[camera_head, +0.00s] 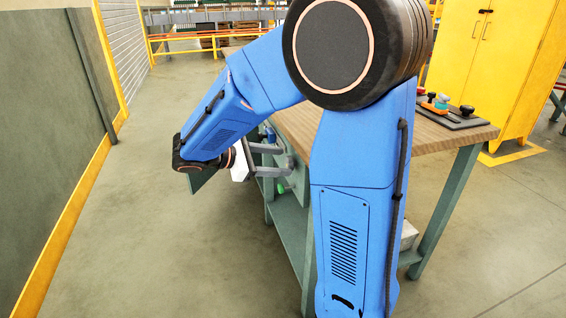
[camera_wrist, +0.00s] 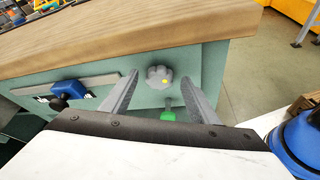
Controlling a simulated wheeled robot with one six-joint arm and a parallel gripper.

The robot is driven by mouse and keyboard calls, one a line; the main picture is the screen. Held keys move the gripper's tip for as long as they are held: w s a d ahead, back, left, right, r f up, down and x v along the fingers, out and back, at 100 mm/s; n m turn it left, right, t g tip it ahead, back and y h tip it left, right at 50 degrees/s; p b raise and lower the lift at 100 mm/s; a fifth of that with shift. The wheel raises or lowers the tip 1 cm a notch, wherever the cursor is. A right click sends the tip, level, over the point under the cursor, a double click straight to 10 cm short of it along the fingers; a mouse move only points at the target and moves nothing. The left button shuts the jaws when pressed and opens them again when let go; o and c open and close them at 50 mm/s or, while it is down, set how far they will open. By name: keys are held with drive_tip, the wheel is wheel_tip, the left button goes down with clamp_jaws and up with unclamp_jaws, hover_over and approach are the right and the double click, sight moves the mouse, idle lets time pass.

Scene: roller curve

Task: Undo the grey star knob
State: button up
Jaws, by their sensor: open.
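My gripper (camera_wrist: 158,92) is open, with one finger on each side of the knob in that view. I cannot tell how far the fingertips are from the panel. In the head view my gripper (camera_head: 274,160) reaches toward the bench side from the left, and I cannot make out the knob there.
A green knob (camera_wrist: 168,115) is just below the star knob. A blue handle with a black ball (camera_wrist: 66,94) is on the panel to the left. The wooden top (camera_wrist: 120,27) overhangs above. A yellow cabinet (camera_head: 500,65) stands behind the bench. The floor (camera_head: 150,230) at left is clear.

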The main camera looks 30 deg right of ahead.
drive_tip(key=shift+x, duration=1.05)
drive_tip(key=shift+c, duration=0.6)
drive_tip(key=c, duration=0.9)
drive_tip(key=shift+c, duration=0.2)
